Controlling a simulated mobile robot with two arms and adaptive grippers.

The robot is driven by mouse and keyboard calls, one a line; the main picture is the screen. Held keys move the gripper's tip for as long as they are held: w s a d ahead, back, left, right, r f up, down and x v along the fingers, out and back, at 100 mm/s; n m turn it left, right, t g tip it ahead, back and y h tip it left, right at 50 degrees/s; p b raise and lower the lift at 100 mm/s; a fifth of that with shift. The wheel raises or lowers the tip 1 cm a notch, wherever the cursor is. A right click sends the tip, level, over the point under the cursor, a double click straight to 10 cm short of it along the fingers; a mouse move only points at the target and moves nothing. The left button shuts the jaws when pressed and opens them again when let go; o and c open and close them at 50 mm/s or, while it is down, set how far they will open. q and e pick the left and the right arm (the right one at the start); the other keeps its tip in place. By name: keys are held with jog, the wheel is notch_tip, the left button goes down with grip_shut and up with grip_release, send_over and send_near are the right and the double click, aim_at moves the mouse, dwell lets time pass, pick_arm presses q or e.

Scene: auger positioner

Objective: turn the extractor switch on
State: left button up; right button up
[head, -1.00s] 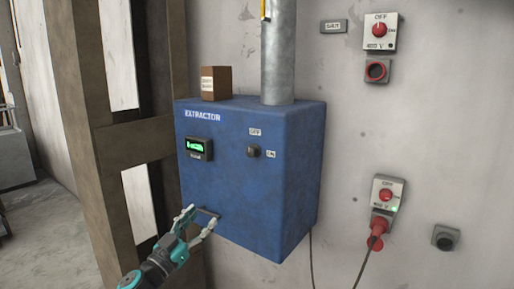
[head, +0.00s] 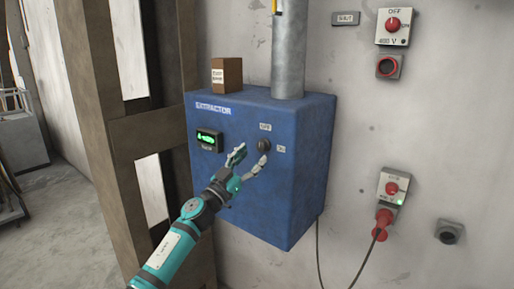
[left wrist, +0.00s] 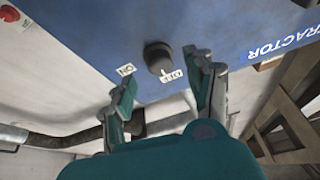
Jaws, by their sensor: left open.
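The blue extractor box (head: 285,195) is fixed to the wall. Its dark round switch (head: 263,145) sits on the front face, with an OFF label (head: 265,127) above it and an ON label (head: 281,149) to its right. In the left wrist view the switch (left wrist: 158,57) shows just beyond and between the fingertips, its light mark towards the OFF label (left wrist: 171,76). My left gripper (head: 252,154) is open and empty in front of the switch, its fingers pointing at it. Contact cannot be told. My right gripper is not in view.
A lit green display (head: 209,140) is left of the switch. A small brown box (head: 227,75) and a grey pipe (head: 287,50) stand on top. Wall switches (head: 393,24) and a red plug (head: 383,220) with a cable are at right. Wooden beams (head: 95,120) stand at left.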

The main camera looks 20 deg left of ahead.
aim_at(259, 149)
pick_arm(q)
jog(key=shift+x, duration=1.65)
grip_shut()
